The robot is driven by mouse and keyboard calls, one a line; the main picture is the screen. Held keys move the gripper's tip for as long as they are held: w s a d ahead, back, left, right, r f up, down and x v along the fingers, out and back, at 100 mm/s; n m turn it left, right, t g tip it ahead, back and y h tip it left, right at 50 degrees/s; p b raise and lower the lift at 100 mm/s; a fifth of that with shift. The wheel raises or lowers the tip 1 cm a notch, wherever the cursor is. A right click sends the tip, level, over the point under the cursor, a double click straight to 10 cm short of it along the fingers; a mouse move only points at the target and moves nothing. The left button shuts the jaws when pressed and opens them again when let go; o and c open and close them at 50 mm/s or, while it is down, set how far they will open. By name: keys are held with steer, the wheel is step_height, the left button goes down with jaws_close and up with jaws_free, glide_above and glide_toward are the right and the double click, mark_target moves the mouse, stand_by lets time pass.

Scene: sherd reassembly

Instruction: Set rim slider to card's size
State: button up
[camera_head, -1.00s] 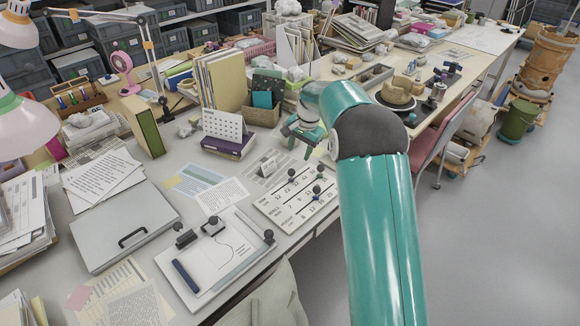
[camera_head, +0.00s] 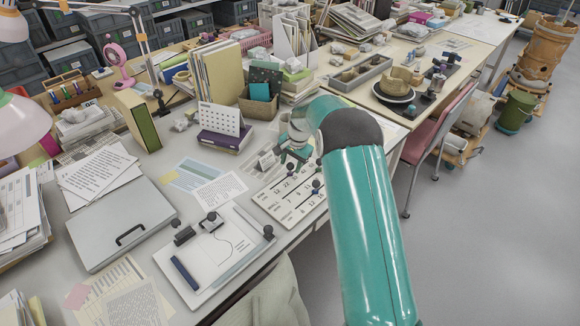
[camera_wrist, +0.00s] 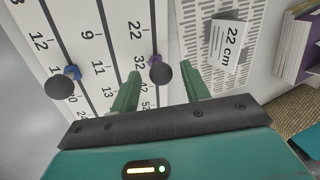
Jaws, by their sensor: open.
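The slider board (camera_head: 270,200) is a white panel with rows of numbers and slots. In the wrist view, a purple slider with a dark round knob (camera_wrist: 163,73) sits in the slot beside the row with 22, 32, 42 and 52, its base beside 32. A blue slider with a dark knob (camera_wrist: 59,87) sits in another slot to the left. The white card (camera_wrist: 229,44) reads "22 cm" and stands beside the board; it also shows in the head view (camera_head: 267,160). My gripper (camera_wrist: 161,85) is open, its green fingers either side of the purple slider's knob; contact is unclear. It also shows above the board's far end (camera_head: 293,154).
A white tray (camera_head: 228,262) with dark small items lies left of the board. A purple book with a calendar (camera_head: 222,122) stands behind. A grey case (camera_head: 120,225) lies further left. Printed sheets (camera_head: 220,190) lie between.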

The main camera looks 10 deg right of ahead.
steer(key=shift+w+a+f, duration=0.1)
steer(key=shift+f, duration=0.5)
steer(key=shift+w+a+f, duration=0.1)
steer(key=shift+f, duration=0.45)
jaws_close()
steer(key=shift+s+a, duration=0.65)
steer(key=shift+a, duration=0.3)
steer(key=shift+s+a, duration=0.6)
steer(key=shift+a, duration=0.3)
jaws_free()
